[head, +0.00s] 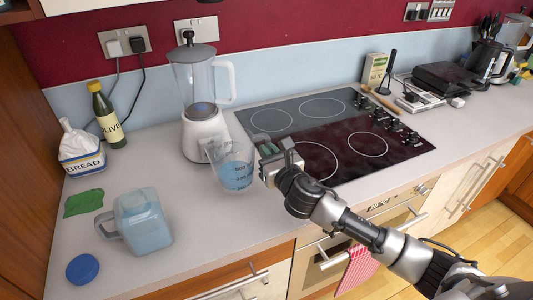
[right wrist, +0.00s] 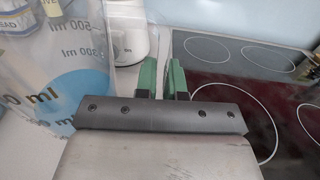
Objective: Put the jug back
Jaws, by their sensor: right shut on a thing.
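A second, square clear jug (head: 145,222) with pale blue contents stands at the front left. My left gripper is not in view.
A blender (head: 203,100) stands behind the measuring jug, and the black hob (head: 330,135) is to the right. A blue lid (head: 83,268), green cloth (head: 84,203), bread bag (head: 80,150) and oil bottle (head: 106,115) are at left. The front counter is partly clear.

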